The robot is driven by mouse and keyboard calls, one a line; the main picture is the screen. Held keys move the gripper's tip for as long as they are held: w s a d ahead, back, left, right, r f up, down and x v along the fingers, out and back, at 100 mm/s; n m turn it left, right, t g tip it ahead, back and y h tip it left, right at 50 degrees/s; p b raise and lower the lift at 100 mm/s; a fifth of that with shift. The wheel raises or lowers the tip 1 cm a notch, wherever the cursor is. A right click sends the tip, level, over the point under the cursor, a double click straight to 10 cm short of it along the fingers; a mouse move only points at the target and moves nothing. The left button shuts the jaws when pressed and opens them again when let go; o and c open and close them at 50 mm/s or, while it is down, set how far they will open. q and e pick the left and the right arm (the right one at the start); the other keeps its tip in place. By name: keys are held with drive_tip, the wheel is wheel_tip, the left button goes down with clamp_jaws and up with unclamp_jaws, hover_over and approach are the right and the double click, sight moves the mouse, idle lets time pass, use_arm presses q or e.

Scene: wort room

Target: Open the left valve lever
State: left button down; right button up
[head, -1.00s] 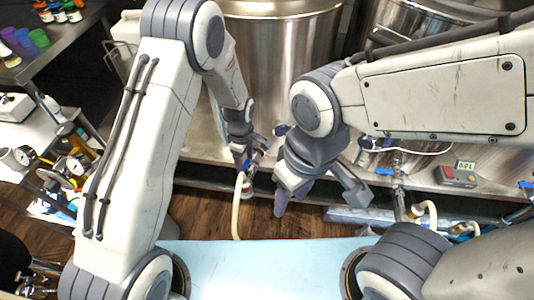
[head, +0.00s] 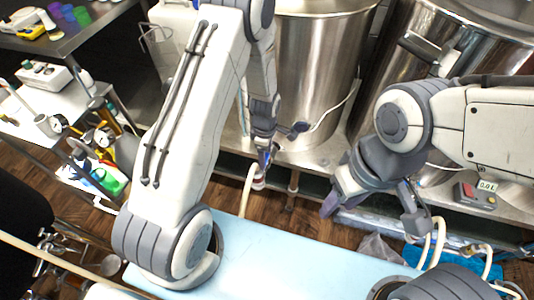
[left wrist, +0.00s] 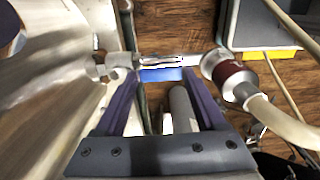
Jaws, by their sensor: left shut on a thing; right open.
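The left valve's blue lever (left wrist: 162,74) shows between my left gripper's fingertips in the left wrist view. It appears to lie along the metal valve pipe, which runs from the kettle side to a hose fitting (left wrist: 232,78). My left gripper (left wrist: 161,80) is shut on the lever. In the head view my left gripper (head: 264,152) is at the valve below the left steel kettle (head: 318,75), and the lever is mostly hidden by it. My right gripper (head: 374,212) is open and empty, apart from the valves, above the floor in front of the bench.
A pale hose (head: 247,190) hangs from the left valve. A second kettle (head: 470,50) stands to the right. A red-grey meter (head: 476,196) sits on the bench edge at right. A light blue surface (head: 290,262) lies in front. A cluttered cart (head: 50,100) is at left.

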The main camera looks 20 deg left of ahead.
use_arm(q)
unclamp_jaws()
drive_tip(key=shift+r, duration=0.1)
wheel_tip(320, 180, up, 10)
drive_tip(key=shift+r+p, duration=0.15)
drive_tip(key=shift+p, duration=0.2)
idle(0.4)
drive_tip(key=s+d+r+m+p, duration=0.2)
drive_tip(key=s+d+r+m, duration=0.35)
drive_tip(key=r, duration=0.25)
drive_tip(key=s+d+r+m+p, duration=0.2)
drive_tip(key=s+d+r+m, duration=0.2)
drive_tip(key=r+m, duration=0.35)
drive_tip(key=s+d+r+m+p, duration=0.1)
drive_tip(key=s+r+m, duration=0.3)
drive_tip(key=s+m, duration=0.2)
drive_tip(key=s+d+r+m+h+p, duration=0.1)
drive_tip(key=s+r+m+p, duration=0.1)
drive_tip(key=s+r+m, duration=0.2)
drive_tip(key=s+m, duration=0.2)
drive_tip(key=s, duration=0.1)
drive_tip(key=shift+s+r+m, duration=0.25)
drive_tip(key=shift+s+m, duration=0.05)
drive_tip(key=shift+s, duration=0.1)
